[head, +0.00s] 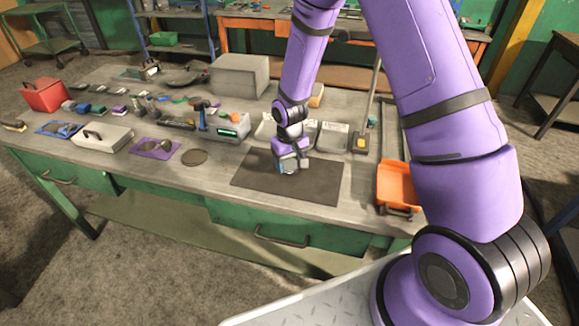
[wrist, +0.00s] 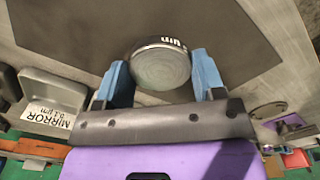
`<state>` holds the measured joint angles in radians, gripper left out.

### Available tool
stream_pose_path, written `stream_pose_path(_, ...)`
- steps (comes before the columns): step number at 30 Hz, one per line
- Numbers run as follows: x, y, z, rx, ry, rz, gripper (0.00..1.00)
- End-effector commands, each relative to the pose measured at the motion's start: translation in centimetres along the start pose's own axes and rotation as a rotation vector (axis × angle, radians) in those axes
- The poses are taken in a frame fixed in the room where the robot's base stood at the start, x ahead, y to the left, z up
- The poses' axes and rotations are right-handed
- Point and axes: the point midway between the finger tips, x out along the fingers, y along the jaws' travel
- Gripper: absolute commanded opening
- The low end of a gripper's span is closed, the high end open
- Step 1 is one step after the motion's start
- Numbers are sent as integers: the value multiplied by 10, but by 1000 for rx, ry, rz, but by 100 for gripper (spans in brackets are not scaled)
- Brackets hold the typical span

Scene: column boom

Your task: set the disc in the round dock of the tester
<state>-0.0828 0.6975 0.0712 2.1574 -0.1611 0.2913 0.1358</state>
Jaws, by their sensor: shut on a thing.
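My gripper (head: 289,167) is over the dark mat on the bench. In the wrist view its blue fingers (wrist: 162,70) are shut on the disc (wrist: 160,72), one on each side. The disc has a pale round face and a dark rim with white lettering ending in "µm". In the head view the gripper mostly hides it. A grey unit with a green panel (head: 236,130), left of my gripper and further back, may be the tester. I cannot make out its round dock.
The dark mat (head: 318,188) is otherwise bare. Labelled grey trays stand behind it, one reading "MIRROR" (wrist: 45,112). A flat dark round piece (head: 195,157) lies to the left. An orange bin (head: 393,183) is at the bench's right end.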

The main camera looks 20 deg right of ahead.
Motion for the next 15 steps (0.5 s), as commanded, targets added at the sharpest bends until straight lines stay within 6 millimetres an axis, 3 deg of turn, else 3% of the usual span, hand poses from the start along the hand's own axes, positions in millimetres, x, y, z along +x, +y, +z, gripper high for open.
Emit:
stream_pose_path(8,2,8,-16,0,1,-1,28)
stream_pose_path(15,34,8,-15,-2,-2,0,28)
